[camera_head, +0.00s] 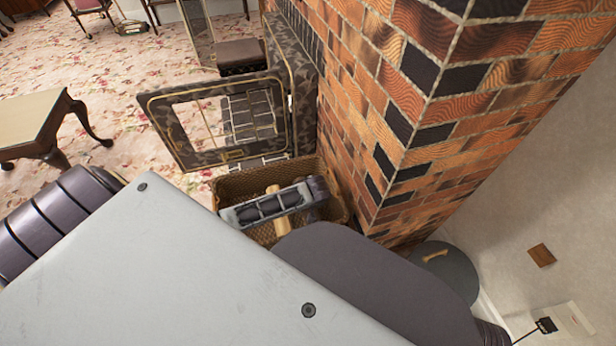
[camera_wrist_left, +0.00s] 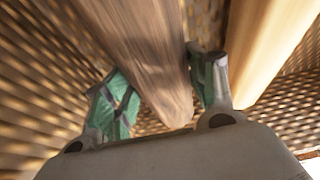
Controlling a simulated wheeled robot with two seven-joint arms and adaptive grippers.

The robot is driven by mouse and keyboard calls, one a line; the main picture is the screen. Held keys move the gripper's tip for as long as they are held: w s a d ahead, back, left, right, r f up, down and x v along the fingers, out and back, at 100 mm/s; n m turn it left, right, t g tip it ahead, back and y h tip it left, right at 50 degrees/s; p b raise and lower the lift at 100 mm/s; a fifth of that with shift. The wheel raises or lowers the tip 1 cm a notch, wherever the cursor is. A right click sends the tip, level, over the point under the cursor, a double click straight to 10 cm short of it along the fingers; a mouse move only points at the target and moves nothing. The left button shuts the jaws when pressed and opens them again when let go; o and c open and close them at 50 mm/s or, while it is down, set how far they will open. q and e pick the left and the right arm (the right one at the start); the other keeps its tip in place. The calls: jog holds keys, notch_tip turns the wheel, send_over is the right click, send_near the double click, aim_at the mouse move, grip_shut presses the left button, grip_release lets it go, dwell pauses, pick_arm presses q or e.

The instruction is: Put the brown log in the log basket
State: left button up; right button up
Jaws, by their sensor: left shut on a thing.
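The log basket (camera_head: 228,184) is a brown woven basket beside the brick fireplace in the head view. My left gripper (camera_head: 266,206) is down inside it, seen from above, with its fingertips hidden. In the left wrist view the gripper's green-padded fingers (camera_wrist_left: 158,78) are shut on the brown log (camera_wrist_left: 142,45), one on each side. The log is within the woven walls (camera_wrist_left: 38,75); I cannot tell whether it rests on the bottom. The brown log is hidden in the head view. My right gripper is not in view.
A pale log (camera_wrist_left: 262,45) lies in the basket right of the brown log; it also shows in the head view (camera_head: 282,226). The brick fireplace (camera_head: 385,120) rises close on the right. A wooden table (camera_head: 35,120) stands left.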

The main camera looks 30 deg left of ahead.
pick_arm(q)
jog(key=shift+f, duration=0.25)
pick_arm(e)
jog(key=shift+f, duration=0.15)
pick_arm(q)
jog(key=o, duration=1.3)
jog(key=shift+r, duration=0.1)
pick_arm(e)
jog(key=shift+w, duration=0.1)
pick_arm(q)
jog(key=shift+d+r, duration=0.15)
jog(key=shift+r, duration=0.3)
jog(key=p+v, duration=0.1)
jog(key=v, duration=0.1)
jog(key=shift+s+d+r+p, duration=0.1)
jog(key=shift+s+r+p, duration=0.05)
jog(key=shift+r+p, duration=0.2)
jog(key=p+v, duration=0.2)
jog(key=v, duration=0.4)
jog(key=shift+r, duration=0.15)
jog(key=shift+p+v, duration=0.5)
jog(key=shift+v, duration=0.5)
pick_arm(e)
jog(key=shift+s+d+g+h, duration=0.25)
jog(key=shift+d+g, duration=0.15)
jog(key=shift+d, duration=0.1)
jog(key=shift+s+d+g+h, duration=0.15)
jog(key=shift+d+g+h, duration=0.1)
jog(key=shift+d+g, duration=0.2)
